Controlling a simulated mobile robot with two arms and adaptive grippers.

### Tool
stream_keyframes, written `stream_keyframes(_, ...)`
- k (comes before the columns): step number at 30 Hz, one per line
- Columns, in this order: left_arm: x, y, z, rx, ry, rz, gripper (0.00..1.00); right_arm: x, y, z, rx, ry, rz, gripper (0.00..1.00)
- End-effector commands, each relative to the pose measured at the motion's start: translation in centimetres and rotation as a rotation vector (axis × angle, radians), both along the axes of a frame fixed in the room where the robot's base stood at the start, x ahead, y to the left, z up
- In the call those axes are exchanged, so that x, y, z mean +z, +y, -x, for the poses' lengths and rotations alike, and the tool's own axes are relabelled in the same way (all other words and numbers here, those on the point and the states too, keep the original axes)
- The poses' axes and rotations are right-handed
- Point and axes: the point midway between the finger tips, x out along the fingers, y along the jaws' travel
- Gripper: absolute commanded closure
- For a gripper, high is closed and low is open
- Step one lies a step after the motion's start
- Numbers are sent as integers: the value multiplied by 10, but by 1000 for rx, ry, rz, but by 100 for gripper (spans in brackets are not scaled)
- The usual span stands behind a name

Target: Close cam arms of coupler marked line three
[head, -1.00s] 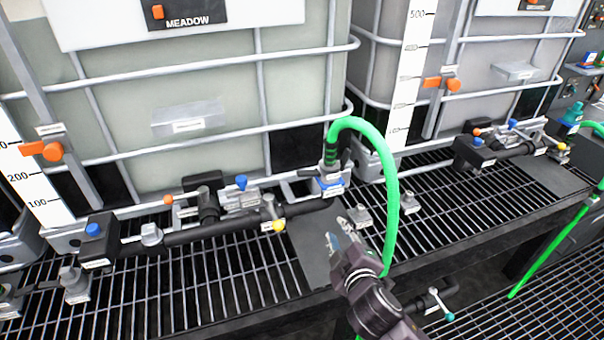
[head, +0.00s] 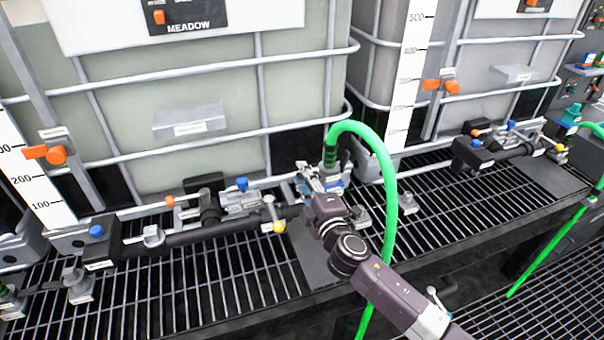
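A coupler with a blue part (head: 334,187) sits at the end of the black manifold pipe (head: 185,238), below the lower end of the first tank's frame. The green hose (head: 378,155) rises from its top and arches down to the right. My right gripper (head: 309,177) is at the coupler's left and front side, its fingers close to it or touching. The fingers overlap the coupler, so I cannot tell whether they are open or shut. The cam arms and the label are too small or hidden to make out. My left gripper is not in view.
The MEADOW tank (head: 190,130) stands behind the coupler. A yellow-tipped valve (head: 279,226) and a blue knob (head: 242,184) are to the left. Grey fittings (head: 409,203) stand on the grating to the right. A second green hose (head: 545,252) hangs at far right.

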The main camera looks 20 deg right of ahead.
Motion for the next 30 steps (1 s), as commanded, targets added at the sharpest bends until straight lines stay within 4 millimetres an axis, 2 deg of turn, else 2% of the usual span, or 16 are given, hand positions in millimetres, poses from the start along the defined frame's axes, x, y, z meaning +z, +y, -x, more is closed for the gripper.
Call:
stream_keyframes(11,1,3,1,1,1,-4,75,0,0,-5,0,1,0,75)
stream_keyframes(18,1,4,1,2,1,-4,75,0,0,-5,-1,1,0,100)
stream_keyframes(30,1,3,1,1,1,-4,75,0,0,-5,-1,3,-25,100)
